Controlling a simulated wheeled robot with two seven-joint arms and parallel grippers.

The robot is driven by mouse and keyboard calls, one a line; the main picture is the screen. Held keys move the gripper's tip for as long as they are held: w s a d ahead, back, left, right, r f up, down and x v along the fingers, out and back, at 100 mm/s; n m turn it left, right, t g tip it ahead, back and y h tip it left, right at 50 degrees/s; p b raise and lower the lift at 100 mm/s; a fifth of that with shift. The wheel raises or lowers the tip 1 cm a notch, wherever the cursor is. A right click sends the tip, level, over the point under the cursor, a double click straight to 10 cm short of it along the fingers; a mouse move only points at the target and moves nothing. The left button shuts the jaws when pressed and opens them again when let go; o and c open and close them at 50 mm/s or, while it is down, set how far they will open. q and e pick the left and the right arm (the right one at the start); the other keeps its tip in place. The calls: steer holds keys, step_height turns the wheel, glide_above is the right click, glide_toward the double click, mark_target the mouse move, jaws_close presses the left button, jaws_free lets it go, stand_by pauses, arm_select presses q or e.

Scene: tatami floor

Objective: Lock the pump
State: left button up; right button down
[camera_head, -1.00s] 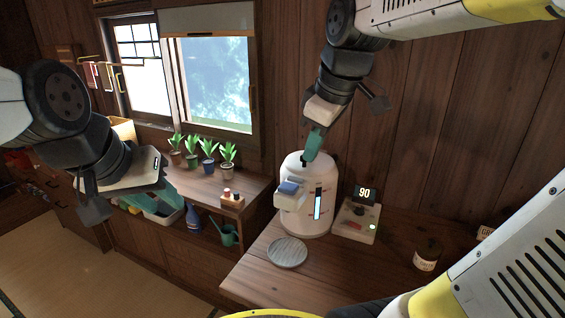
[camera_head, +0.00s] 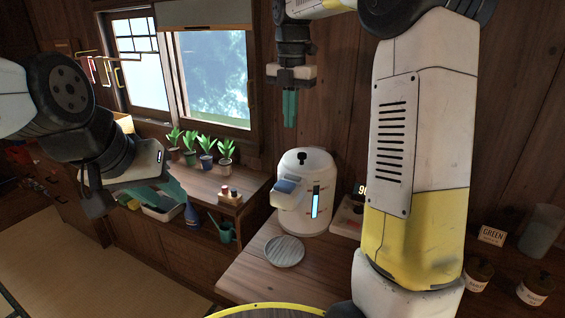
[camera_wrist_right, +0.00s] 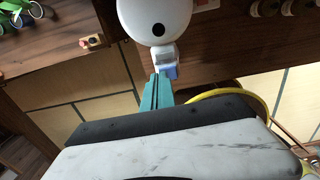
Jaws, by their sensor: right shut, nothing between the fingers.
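The pump is a white rounded pot (camera_head: 307,190) on the wooden counter, with a small black knob (camera_head: 301,156) on its lid. A spout head with a blue-grey top (camera_head: 288,185) juts from its left side. In the right wrist view, the white lid (camera_wrist_right: 140,15), the black knob (camera_wrist_right: 158,29) and the blue piece (camera_wrist_right: 171,72) show. My right gripper (camera_head: 290,124) is shut and empty, pointing down above the pot and apart from it. My left gripper (camera_head: 182,198) is at the far left, away from the pump; its finger gap is unclear.
A round grey dish (camera_head: 285,251) lies in front of the pot. A scale-like device (camera_head: 346,218) stands to its right, partly hidden by my right arm. Several jars (camera_head: 536,288) are at the right. Potted plants (camera_head: 207,150) stand under the window.

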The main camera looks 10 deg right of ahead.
mark_target(289, 175)
step_height(289, 175, down, 14)
stand_by(0.8)
steer(key=shift+a+f+h, duration=0.1)
steer(key=shift+f+h, duration=0.2)
